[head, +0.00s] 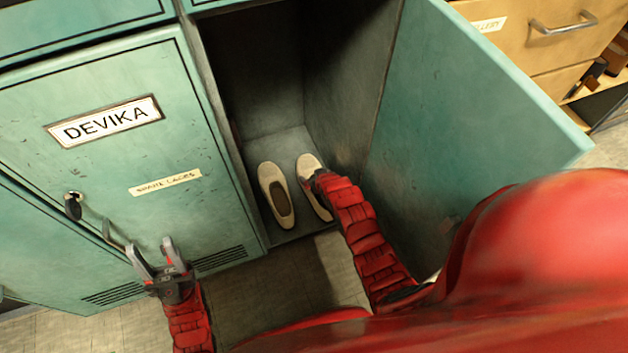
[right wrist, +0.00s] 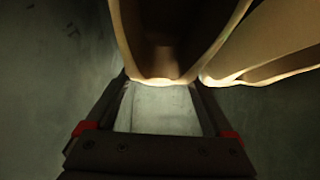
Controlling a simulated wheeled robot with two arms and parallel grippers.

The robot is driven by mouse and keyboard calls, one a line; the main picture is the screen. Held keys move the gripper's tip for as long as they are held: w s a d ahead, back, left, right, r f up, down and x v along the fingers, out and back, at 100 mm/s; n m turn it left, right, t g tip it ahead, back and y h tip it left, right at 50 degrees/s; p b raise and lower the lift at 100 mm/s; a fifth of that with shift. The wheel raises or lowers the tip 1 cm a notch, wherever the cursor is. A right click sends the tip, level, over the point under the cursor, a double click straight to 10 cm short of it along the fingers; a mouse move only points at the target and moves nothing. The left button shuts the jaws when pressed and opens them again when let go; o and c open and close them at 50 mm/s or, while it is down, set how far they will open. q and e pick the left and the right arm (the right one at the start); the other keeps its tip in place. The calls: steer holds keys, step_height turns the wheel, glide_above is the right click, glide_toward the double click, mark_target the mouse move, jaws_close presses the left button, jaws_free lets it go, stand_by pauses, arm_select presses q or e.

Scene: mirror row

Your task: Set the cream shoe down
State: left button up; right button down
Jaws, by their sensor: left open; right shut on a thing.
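Two cream shoes are side by side inside the open locker (head: 285,145). The left cream shoe (head: 268,180) is on the locker floor, its dark opening facing up. The right cream shoe (head: 307,165) is partly covered by my right gripper (head: 318,180), which is shut on it. In the right wrist view, the heel end of the held shoe (right wrist: 165,78) is between the fingers, and the other shoe (right wrist: 250,60) is close beside it. I cannot tell whether the held shoe touches the floor. My left gripper (head: 158,255) is open and empty in front of the closed DEVIKA door.
The closed teal door (head: 100,190) labelled DEVIKA has a key and handle. The open locker door (head: 450,120) stands to the right of my right arm. A wooden drawer cabinet (head: 540,40) is at the upper right. Locker walls are close around both shoes.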

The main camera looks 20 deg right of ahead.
steer(key=shift+f, duration=0.65)
steer(key=shift+f, duration=0.15)
jaws_free()
